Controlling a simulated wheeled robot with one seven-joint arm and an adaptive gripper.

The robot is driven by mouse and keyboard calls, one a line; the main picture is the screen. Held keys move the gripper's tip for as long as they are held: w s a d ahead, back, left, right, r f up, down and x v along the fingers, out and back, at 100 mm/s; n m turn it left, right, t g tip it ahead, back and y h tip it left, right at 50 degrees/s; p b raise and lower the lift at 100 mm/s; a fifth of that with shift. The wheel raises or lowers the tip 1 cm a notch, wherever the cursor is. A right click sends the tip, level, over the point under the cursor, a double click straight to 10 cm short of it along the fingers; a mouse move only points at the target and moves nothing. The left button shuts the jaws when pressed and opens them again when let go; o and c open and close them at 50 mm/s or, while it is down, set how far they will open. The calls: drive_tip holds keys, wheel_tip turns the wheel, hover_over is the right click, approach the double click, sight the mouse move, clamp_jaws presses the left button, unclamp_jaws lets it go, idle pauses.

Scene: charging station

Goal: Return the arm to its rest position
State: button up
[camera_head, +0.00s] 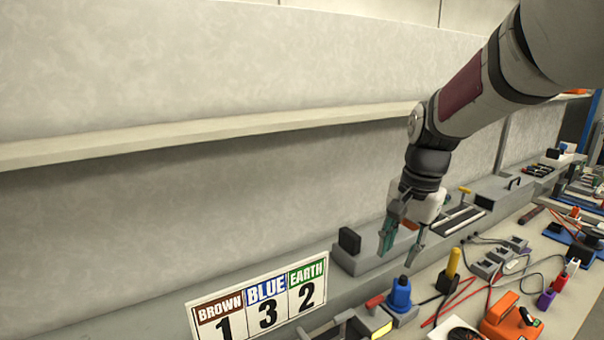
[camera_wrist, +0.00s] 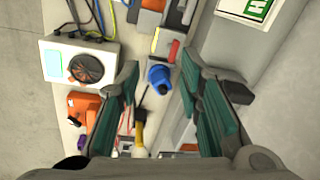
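My gripper (camera_head: 402,248) hangs from my arm above the workbench, fingers pointing down. In the wrist view my gripper (camera_wrist: 165,95) shows its two teal-padded fingers spread well apart, with nothing held between them. A blue object (camera_head: 401,294) stands on a grey base on the bench, below the gripper; it also shows between the fingers in the wrist view (camera_wrist: 159,77). The fingers look apart from it. My arm reaches in from the upper right of the head view.
A sign (camera_head: 262,300) with BROWN, BLUE and EARTH panels stands at the bench's back edge. A black block (camera_head: 349,240) sits left of the gripper. A yellow-handled tool (camera_head: 453,263), an orange device (camera_head: 508,318) and cables crowd the bench. The space before the wall (camera_head: 200,215) is clear.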

drive_tip(key=s+r+n+t, duration=0.1)
drive_tip(key=s+n, duration=0.3)
drive_tip(key=s, duration=0.8)
drive_tip(key=s+r+n+t, duration=0.2)
drive_tip(key=s+n, duration=0.3)
drive_tip(key=s, duration=0.7)
drive_tip(key=shift+s+r+h, duration=0.35)
drive_tip(key=shift+r+h, duration=0.05)
drive_tip(key=shift+r, duration=0.2)
drive_tip(key=shift+d, duration=0.1)
idle(1.7)
